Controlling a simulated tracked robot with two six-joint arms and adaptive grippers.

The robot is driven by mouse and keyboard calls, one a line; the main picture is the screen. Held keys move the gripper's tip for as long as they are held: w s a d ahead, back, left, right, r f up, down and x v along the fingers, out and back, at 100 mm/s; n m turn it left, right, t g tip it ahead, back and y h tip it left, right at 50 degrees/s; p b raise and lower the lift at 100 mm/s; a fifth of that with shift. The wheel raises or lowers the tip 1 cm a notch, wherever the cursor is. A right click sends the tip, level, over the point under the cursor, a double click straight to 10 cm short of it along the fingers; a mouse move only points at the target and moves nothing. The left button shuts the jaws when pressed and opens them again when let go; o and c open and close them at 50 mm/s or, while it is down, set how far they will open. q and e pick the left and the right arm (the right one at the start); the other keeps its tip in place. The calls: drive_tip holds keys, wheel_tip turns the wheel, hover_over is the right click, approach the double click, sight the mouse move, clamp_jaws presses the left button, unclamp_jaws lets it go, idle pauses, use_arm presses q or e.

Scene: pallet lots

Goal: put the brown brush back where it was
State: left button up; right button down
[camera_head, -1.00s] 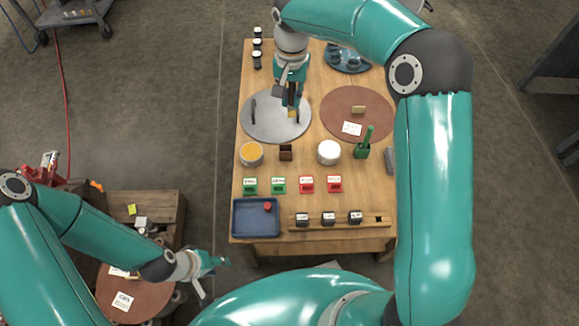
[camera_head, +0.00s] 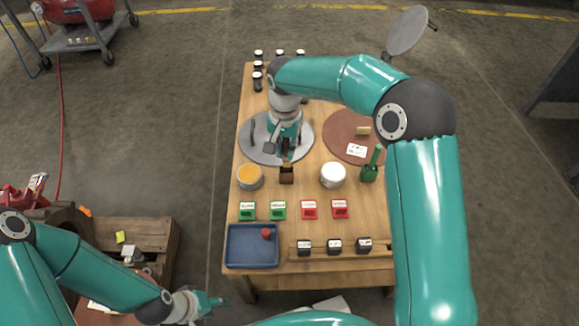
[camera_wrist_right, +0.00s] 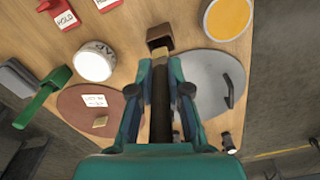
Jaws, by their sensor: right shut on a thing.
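My right gripper (camera_head: 286,152) is shut on the brown brush (camera_wrist_right: 160,112). In the right wrist view the brush's dark brown body lies between the fingers (camera_wrist_right: 158,92), its lighter yellowish end towards the small brown holder (camera_wrist_right: 158,36). In the head view the holder (camera_head: 286,175) stands on the wooden table between the orange-topped tin and the white tin. The brush's end is at or just above the holder's top; I cannot tell whether it is inside. My left gripper (camera_head: 205,304) is off the table at lower left; its jaw opening is unclear.
The orange-topped tin (camera_head: 250,177) and white tin (camera_head: 333,175) flank the holder closely. A green holder (camera_head: 369,173) with a green handle stands further right. The grey disc (camera_head: 248,140) lies behind. Red and green label blocks (camera_head: 310,209) and a blue tray (camera_head: 252,262) are in front.

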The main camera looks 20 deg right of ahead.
sight(286, 164)
wheel_tip(286, 164, down, 6)
drive_tip(key=shift+f+b, duration=0.15)
drive_tip(key=shift+b, duration=0.8)
drive_tip(key=c, duration=1.1)
unclamp_jaws()
wheel_tip(286, 164, up, 12)
drive_tip(key=p, duration=0.4)
